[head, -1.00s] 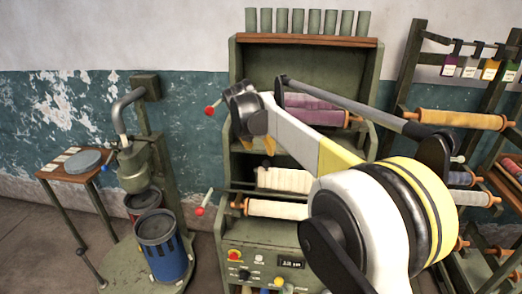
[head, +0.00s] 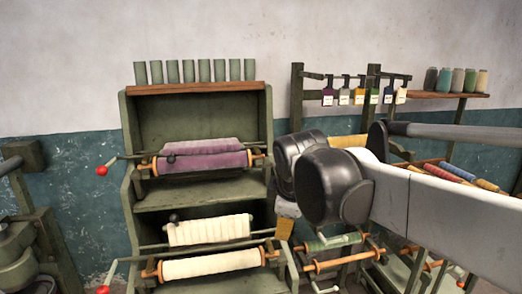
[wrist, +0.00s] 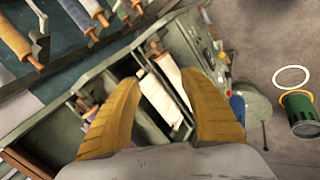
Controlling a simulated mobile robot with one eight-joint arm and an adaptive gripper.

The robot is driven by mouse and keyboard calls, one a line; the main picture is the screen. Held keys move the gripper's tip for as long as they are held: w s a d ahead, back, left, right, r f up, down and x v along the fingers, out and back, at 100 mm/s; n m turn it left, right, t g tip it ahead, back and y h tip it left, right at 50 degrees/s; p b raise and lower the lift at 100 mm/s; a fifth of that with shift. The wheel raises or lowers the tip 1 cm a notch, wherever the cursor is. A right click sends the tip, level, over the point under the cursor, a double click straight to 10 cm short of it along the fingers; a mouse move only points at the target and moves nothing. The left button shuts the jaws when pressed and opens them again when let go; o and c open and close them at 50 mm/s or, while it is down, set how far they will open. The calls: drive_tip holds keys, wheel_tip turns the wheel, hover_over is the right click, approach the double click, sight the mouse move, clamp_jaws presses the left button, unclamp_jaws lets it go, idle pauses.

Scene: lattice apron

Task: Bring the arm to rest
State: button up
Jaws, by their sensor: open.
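My gripper (wrist: 160,105) shows in the wrist view as two yellow-brown fingers standing well apart, with nothing held between them. Beyond the gap lie the cream rolls (wrist: 162,100) of the green machine, at a distance from the fingertips. In the head view my arm reaches in from the right, and its dark wrist joints hide most of the gripper. One yellow-brown finger (head: 285,228) shows below them, in front of the right side of the green machine (head: 129,160).
The machine holds a purple roll (head: 205,161) and a cream roll (head: 210,265), with red-knobbed levers at its left. A rack with hanging tags (head: 344,97) and thread cones (head: 457,80) stands at right. In the wrist view, a green bin (wrist: 300,107) stands on open floor.

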drive_tip(key=s+d+f+m+b, duration=0.1)
drive_tip(key=s+d+f+m, duration=0.5)
drive_tip(key=s, duration=0.4)
drive_tip(key=s+d+f+m+t+b, duration=0.1)
drive_tip(key=s+d+f+m+b, duration=0.1)
drive_tip(key=s+d+f+m, duration=0.5)
drive_tip(key=s+f+m, duration=0.1)
drive_tip(key=s+m, duration=0.1)
drive_tip(key=shift+s+d+f+m, duration=0.2)
drive_tip(key=shift+s+d+m, duration=0.1)
drive_tip(key=shift+s, duration=0.1)
drive_tip(key=shift+a, duration=0.1)
